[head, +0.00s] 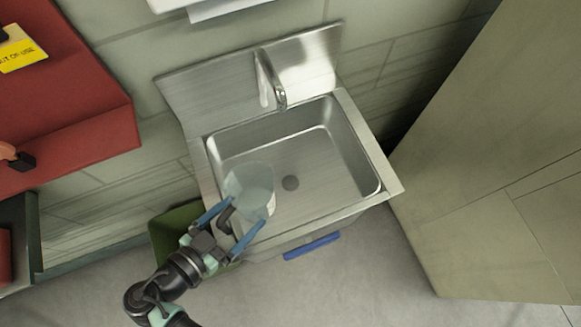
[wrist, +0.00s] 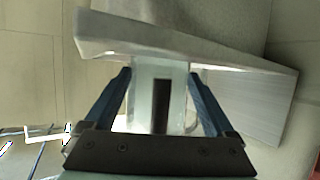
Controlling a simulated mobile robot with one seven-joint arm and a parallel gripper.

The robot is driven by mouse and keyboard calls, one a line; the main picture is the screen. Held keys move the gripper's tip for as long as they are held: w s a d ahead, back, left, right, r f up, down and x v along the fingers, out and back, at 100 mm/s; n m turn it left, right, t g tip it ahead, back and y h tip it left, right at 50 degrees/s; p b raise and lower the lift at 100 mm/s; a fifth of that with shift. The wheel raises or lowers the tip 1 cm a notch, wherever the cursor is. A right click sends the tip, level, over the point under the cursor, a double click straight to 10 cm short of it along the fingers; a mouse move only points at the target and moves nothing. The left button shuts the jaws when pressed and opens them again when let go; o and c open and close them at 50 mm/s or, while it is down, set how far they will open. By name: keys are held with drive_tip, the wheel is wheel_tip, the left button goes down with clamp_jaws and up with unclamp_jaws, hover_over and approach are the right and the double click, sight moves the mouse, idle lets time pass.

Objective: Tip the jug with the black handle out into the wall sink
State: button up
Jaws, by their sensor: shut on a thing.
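The steel wall sink (head: 348,168) has a tall back plate, a curved tap and a round drain in its basin. The clear, pale jug (head: 250,183) is over the basin's near left corner. My gripper (head: 238,222) is shut on the jug, with a blue finger on each side. The jug's dark handle (head: 226,214) shows between the fingers, and in the wrist view the black handle (wrist: 161,105) stands between them too. The jug's exact tilt and any contents cannot be told. The underside of the sink (wrist: 170,40) appears behind the jug in the wrist view.
A green bin (head: 172,232) stands on the floor at the sink's left. A red cabinet (head: 75,105) is at the left. A large grey-beige panel (head: 490,170) rises close on the sink's right. A blue bar (head: 312,246) is at the sink's front.

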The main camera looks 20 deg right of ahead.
wheel_tip(320, 180, up, 3)
drive_tip(key=shift+r+p, duration=0.1)
drive_tip(key=shift+p, duration=0.9)
